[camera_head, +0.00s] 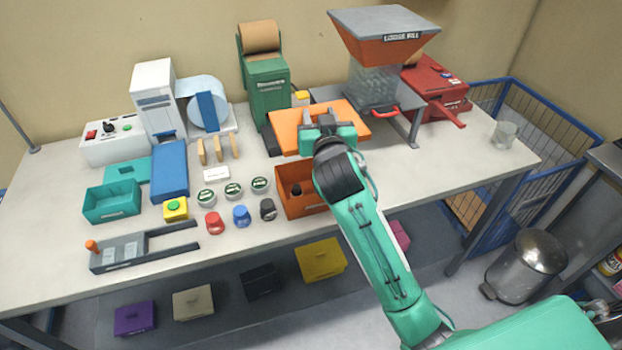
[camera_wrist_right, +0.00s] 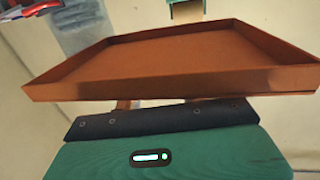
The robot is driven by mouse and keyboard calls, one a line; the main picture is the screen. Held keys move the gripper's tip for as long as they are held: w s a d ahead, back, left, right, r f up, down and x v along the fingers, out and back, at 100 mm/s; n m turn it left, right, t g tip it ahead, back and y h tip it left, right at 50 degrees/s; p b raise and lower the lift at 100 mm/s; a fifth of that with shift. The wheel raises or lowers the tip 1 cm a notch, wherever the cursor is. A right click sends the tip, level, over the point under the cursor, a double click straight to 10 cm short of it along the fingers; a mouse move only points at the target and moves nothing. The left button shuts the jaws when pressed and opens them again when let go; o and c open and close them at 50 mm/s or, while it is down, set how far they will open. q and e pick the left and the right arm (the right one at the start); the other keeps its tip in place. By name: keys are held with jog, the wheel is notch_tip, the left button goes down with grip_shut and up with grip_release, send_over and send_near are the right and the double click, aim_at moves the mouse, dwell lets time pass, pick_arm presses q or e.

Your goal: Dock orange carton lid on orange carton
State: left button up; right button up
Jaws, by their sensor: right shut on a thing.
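The orange carton lid (camera_head: 286,135) is in my right gripper (camera_head: 325,128), which is shut on its near edge and holds it up above the back middle of the table. In the right wrist view the lid (camera_wrist_right: 170,62) shows its hollow side with raised rims, and the gripper's fingers (camera_wrist_right: 150,103) are partly hidden at its edge. The open orange carton (camera_head: 293,207) stands on the table in front of and below the lid. A small dark item is inside it. My right arm hides the carton's right part. My left gripper is not in view.
A green dispenser (camera_head: 265,90) with a brown roll stands behind the lid. A hopper machine (camera_head: 378,60) stands to the right. Jars (camera_head: 233,190) and coloured caps (camera_head: 241,216) stand left of the carton. A teal box (camera_head: 112,203) is farther left. The right tabletop (camera_head: 450,165) is mostly clear.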

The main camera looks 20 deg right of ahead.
jog(key=r, duration=0.1)
jog(key=w+r, duration=0.1)
jog(key=a+r, duration=0.1)
jog(key=shift+w+r, duration=0.1)
jog(key=shift+w, duration=0.3)
notch_tip(320, 180, down, 20)
jog(key=p, duration=0.1)
jog(key=shift+p, duration=0.35)
jog(key=shift+d, duration=0.1)
jog(key=shift+f+b, duration=0.5)
jog(key=shift+b, duration=0.25)
jog(key=o, duration=1)
jog(key=shift+c, duration=0.2)
jog(key=shift+r, duration=0.15)
